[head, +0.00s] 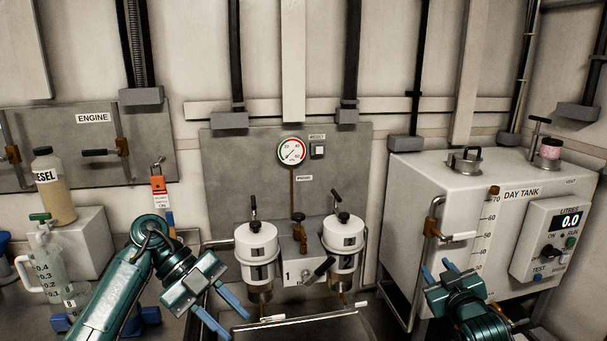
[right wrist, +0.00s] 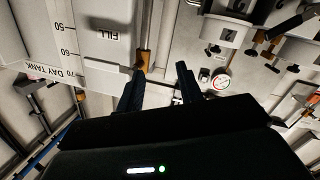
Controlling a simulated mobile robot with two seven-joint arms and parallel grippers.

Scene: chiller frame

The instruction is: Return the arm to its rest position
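My left gripper (head: 237,326) shows in the head view in front of the left filter bowl, low and to its left. Its two blue fingers are apart with nothing between them. My right gripper (head: 435,265) is in front of the day tank's left front edge, with its blue fingers apart and empty. In the right wrist view the fingers of my right gripper (right wrist: 160,70) are dark and spread, with no object between them. Contact between the right fingers and the tank's parts cannot be told.
The white day tank (head: 413,188) stands right, with a control box (head: 549,240) reading 0.0. Two white filters (head: 257,243) (head: 342,238) and a pressure gauge (head: 291,151) are at the centre. A diesel bottle (head: 54,190), a measuring jug (head: 50,262) and an orange tag (head: 159,191) are left.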

